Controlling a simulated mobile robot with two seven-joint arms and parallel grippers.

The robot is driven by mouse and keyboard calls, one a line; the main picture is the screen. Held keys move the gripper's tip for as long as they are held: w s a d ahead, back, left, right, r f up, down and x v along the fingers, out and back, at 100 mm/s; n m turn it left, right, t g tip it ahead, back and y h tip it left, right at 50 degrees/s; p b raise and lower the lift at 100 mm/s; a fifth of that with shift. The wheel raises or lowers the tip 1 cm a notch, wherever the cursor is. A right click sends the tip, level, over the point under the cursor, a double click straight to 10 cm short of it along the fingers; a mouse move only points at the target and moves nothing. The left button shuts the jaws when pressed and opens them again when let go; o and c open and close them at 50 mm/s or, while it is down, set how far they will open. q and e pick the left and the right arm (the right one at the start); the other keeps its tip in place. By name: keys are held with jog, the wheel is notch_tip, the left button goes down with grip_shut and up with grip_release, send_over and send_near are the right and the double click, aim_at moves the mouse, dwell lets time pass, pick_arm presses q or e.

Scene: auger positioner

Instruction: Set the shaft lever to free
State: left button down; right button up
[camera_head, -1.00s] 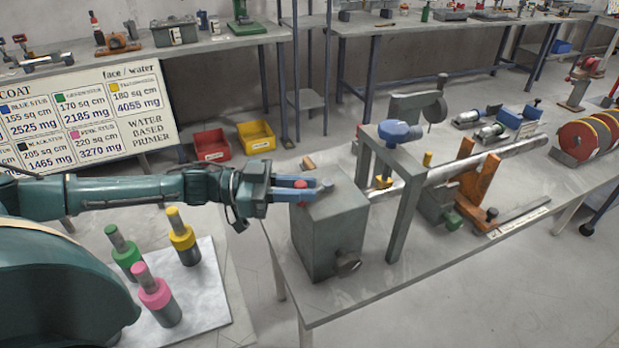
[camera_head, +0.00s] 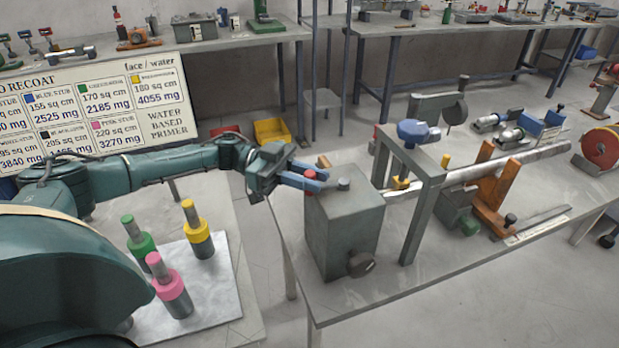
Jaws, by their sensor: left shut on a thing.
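The grey gearbox-like box (camera_head: 343,236) stands at the near left end of the bench, with a dark round knob (camera_head: 361,264) low on its front. A short grey peg (camera_head: 343,184) rises from its top. My left gripper (camera_head: 312,180) comes in from the left, its blue fingers at the box's back left top edge. They are shut on a small red knob (camera_head: 316,174), which looks like the end of the shaft lever. The fingers hide most of the lever, and its setting cannot be read. My right gripper is not in view.
A grey frame with a blue knob (camera_head: 413,131) stands right of the box, beside the long steel shaft (camera_head: 520,163) on orange supports (camera_head: 497,196). A tan block (camera_head: 323,161) lies behind the red knob. Green, yellow and pink stubs stand on a pale plate (camera_head: 222,290) at left.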

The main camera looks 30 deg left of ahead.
pick_arm(q)
jog(key=shift+r, duration=0.15)
jog(key=c, duration=1.3)
grip_release()
jog(key=shift+a, duration=0.1)
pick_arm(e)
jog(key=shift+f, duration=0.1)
pick_arm(q)
jog(key=shift+a+f, duration=0.2)
jog(key=shift+a, duration=0.2)
jog(key=a+b, duration=0.1)
jog(key=a, duration=0.2)
jog(key=a+b, duration=0.1)
jog(key=a, duration=0.3)
jog(key=a+b, duration=0.1)
jog(key=a, duration=0.3)
jog(key=shift+s+r, duration=0.15)
jog(key=shift+s, duration=0.25)
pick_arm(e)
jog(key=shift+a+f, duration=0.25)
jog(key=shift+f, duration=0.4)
